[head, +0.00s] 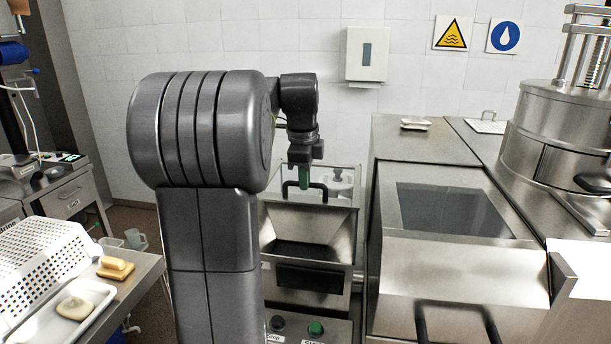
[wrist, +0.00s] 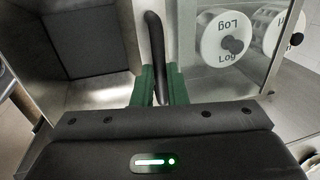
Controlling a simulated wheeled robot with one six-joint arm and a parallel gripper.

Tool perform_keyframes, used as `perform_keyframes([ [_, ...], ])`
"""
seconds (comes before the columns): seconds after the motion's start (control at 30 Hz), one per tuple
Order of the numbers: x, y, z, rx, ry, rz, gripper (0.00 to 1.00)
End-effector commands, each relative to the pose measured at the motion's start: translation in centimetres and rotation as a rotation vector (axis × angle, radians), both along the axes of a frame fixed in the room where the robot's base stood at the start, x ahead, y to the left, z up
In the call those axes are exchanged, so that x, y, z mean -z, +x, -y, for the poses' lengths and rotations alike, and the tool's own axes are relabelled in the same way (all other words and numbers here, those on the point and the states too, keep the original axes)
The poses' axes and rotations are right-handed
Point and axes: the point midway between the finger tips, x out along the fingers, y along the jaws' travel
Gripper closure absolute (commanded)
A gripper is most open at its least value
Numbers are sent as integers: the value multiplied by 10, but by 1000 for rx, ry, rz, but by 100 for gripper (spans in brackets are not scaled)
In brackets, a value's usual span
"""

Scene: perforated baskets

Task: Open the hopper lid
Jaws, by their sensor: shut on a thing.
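The hopper (head: 345,238) is a steel funnel with a dark opening, in the middle of the head view behind my arm. Its clear lid (head: 322,172) with a metal frame is above and behind the funnel; I cannot tell its exact angle. The lid has a black bar handle (head: 323,190). My gripper (head: 304,178) has green fingers and is at the handle. In the wrist view the handle (wrist: 155,45) runs down between the green fingers (wrist: 158,88), which are shut on it. The hopper's steel wall (wrist: 100,92) is to the left of the handle, the lid's glass (wrist: 195,75) to the right.
White rolls marked "Log" (wrist: 225,38) show through the glass. A steel machine (head: 450,262) stands close on the hopper's right. A green button (head: 316,328) is on the front panel below. At left, a table holds a white perforated basket (head: 42,262) and soap-like pieces (head: 115,268).

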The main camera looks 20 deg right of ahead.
Motion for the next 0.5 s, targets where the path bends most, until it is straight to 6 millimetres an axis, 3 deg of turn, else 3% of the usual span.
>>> perform_keyframes([
  [0.2,0,0,0,0,-2,0,100],
  [0.23,0,0,0,0,-2,0,84],
  [0.33,0,0,0,0,-1,0,66],
  [0.5,0,0,0,0,-1,-1,66],
])
